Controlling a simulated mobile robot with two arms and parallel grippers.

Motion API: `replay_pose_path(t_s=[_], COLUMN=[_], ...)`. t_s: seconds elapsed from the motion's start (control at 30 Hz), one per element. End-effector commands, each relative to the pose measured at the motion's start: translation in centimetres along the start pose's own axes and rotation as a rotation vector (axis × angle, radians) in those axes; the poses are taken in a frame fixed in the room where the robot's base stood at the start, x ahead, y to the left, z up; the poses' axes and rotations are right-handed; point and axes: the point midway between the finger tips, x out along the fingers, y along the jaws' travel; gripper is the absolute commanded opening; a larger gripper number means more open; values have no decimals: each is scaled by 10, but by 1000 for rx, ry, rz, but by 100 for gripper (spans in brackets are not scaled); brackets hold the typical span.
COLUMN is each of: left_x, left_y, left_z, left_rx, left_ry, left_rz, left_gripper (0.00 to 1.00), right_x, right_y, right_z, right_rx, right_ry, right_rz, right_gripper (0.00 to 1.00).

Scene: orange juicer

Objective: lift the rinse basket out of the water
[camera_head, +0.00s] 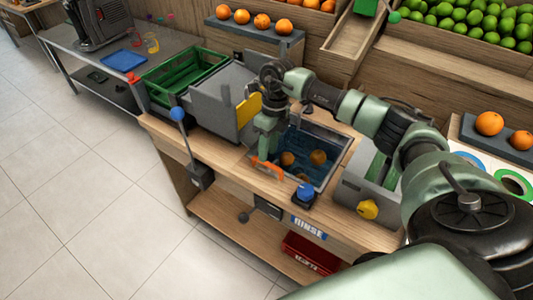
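The rinse basin (333,147) is a sunken tank of dark blue water in the wooden counter. Several oranges (318,157) sit in the water. The basket around them is hard to make out under the surface. An orange-red handle (268,168) stands at the basin's left front edge. My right gripper (266,152) points down over this handle, with its fingertips at or just above it. The fingers are too small and overlapped to show whether they close on it. My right arm reaches in from the right across the basin's back. My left gripper is out of view.
A blue knob (305,191) stands at the basin's front rim, above the RINSE label (309,228). A grey box with a yellow panel (248,108) is close on the left. A metal bin with a yellow knob (367,209) stands right. A green crate (183,76) is further left.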

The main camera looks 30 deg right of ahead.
Motion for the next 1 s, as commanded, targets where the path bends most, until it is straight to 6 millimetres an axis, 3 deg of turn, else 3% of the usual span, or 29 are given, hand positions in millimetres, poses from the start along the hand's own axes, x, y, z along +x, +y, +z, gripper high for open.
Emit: replay_pose_path(t_s=[0.2,0.53,0.67,1.0], left_x=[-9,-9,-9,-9], left_y=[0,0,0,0], left_z=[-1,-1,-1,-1], left_rx=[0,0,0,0], left_ry=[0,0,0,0], left_rz=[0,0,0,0], left_gripper=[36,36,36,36], right_x=[24,29,29,28], right_y=[1,1,1,1], right_z=[0,0,1,1], right_rx=[0,-1,-1,-1], right_ry=[0,-2,-2,-3], right_rz=[2,2,2,2], right_gripper=[36,36,0,0])
